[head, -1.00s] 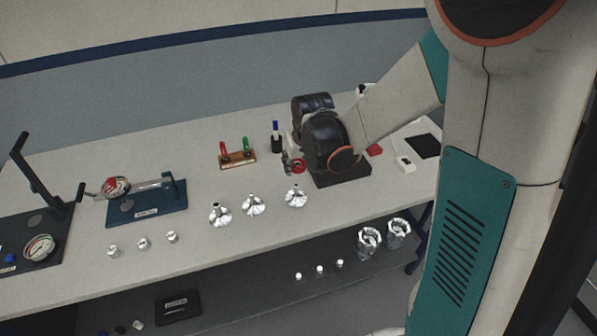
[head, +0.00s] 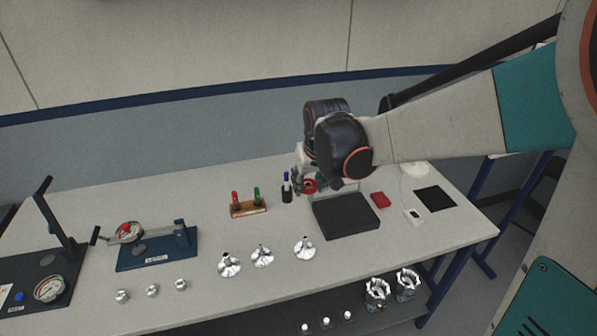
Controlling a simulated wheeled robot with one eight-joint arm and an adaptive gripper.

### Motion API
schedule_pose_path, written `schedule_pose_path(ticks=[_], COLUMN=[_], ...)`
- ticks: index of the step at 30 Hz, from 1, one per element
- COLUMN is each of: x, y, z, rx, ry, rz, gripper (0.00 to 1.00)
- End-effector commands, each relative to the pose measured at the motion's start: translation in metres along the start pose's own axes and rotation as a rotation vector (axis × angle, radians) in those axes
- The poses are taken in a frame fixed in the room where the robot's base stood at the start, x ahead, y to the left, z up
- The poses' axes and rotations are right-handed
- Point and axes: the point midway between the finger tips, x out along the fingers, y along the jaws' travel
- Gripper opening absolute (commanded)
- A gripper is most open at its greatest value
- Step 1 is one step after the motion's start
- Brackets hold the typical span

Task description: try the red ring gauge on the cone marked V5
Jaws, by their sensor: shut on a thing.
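My gripper (head: 304,178) hangs above the bench at the left back of a black tray, partly hidden by my dark wrist. It is shut on the red ring gauge (head: 310,187), which shows as a small red ring at the fingers. Three shiny flared metal cones stand upright in a row in front and to the left: a left cone (head: 229,266), a middle cone (head: 262,257) and a right cone (head: 304,249). Their markings are too small to read, so I cannot tell which is V5. The ring is apart from all three.
The black tray (head: 347,224) is empty on top. A wooden rack (head: 248,210) holds red and green handled gauges. A blue dial fixture (head: 155,251) is left. Several small metal parts line the front edge.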

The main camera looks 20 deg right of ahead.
Motion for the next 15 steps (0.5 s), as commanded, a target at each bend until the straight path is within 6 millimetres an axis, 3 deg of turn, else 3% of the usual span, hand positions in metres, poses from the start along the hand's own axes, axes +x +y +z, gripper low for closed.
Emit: schedule_pose_path(ticks=[15], x=[-0.018], y=[0.0], z=[-0.007], rx=[0.0], ry=[0.0], rz=[0.0], gripper=[0.08])
